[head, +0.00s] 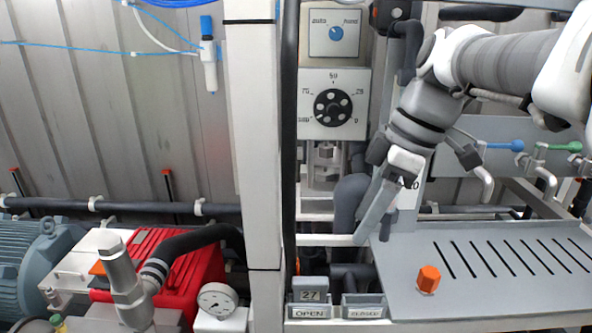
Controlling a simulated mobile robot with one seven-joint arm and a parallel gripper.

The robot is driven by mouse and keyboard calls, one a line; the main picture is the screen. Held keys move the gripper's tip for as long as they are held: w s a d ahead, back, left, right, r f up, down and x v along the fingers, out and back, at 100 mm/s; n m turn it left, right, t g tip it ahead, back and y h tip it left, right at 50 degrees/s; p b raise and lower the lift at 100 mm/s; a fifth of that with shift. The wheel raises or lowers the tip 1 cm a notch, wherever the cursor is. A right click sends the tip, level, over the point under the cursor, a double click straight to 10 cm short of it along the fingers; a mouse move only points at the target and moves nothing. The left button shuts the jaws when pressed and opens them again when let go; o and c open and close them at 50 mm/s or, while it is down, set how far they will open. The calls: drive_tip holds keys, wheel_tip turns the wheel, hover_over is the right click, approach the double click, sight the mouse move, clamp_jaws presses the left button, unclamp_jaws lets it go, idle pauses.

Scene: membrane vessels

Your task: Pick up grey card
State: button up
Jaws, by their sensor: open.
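A small grey card (310,290) marked "27" stands in the holder labelled OPEN (310,312), at the bottom centre of the head view. The holder hides the card's lower part. My gripper (422,162) is open, above and to the right of the card and well apart from it. It hangs in front of the pipes and a pale post. I see nothing held between its fingers.
A second holder, its label seemingly CLOSED (363,307), stands right of the first and looks empty. A slotted grey shelf (500,300) with an orange hexagonal piece (428,279) lies to the right. A white upright post (258,150) and a gauge (217,300) are left.

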drive_tip(key=w+n, duration=0.1)
drive_tip(key=n, duration=0.1)
approach(311, 280)
drive_tip(key=shift+g+y, duration=0.3)
drive_tip(key=f, duration=0.3)
drive_tip(key=w+f, duration=0.1)
drive_tip(key=f, duration=0.1)
drive_tip(key=shift+a+p, duration=0.35)
drive_tip(key=shift+a+p+x, duration=0.2)
drive_tip(key=shift+p+x, duration=0.1)
drive_tip(key=shift+x, duration=1.05)
drive_tip(key=shift+a+p+x, duration=0.15)
drive_tip(key=shift+p+x, duration=0.1)
drive_tip(key=shift+x, duration=1.1)
drive_tip(key=shift+s+r, duration=0.15)
drive_tip(key=shift+r, duration=0.05)
clamp_jaws()
